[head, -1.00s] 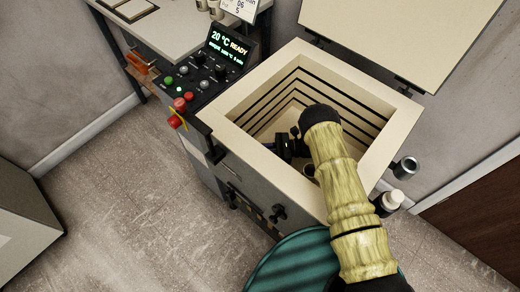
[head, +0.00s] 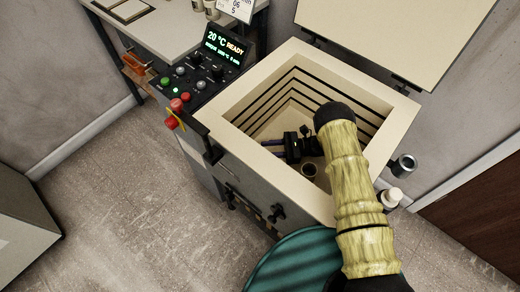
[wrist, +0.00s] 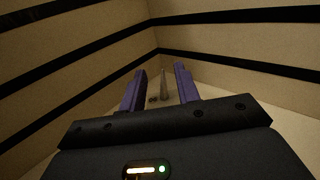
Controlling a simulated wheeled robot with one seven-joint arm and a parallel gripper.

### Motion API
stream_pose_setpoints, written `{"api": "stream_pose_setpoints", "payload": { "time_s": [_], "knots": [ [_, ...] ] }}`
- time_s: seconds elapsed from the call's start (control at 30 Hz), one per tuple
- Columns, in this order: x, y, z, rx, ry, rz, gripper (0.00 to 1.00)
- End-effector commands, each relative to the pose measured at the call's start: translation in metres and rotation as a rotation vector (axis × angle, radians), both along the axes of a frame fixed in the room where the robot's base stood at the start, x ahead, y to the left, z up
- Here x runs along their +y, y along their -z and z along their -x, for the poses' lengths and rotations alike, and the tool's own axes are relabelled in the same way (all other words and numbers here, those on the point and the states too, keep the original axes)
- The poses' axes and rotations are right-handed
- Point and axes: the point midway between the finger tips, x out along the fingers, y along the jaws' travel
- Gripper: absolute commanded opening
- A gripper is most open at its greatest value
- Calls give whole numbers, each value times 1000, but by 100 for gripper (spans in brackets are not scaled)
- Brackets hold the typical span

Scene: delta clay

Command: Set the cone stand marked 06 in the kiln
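My gripper (head: 272,143) reaches down inside the open kiln (head: 212,118), near its left inner wall. In the wrist view its two purple fingers (wrist: 160,84) are spread apart. A slim grey cone stand (wrist: 163,86) shows upright in the gap between them, seemingly beyond the tips and touching neither finger. A small dark detail (wrist: 152,100) lies at its foot. I cannot read any number on it. In the head view I cannot make out the cone stand.
A small round pot (head: 309,169) sits in the kiln, below my wrist. The raised lid (head: 395,35) stands behind. The control panel (head: 190,80) reads 20 °C READY. A teal round object (head: 290,262) is in front. The kiln walls closely surround my gripper.

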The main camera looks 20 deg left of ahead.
Motion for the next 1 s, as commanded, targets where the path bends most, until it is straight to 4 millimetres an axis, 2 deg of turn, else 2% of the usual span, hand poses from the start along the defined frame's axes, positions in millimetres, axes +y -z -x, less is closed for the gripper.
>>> {"api": "stream_pose_setpoints", "payload": {
  "time_s": [0.2, 0.43, 1.0],
  "knots": [
    [-36, 1, -21, -1, 6, 0, 32],
    [-64, 1, -36, 0, 3, 0, 32],
    [-68, 0, -38, 0, 0, 1, 32]
  ]
}}
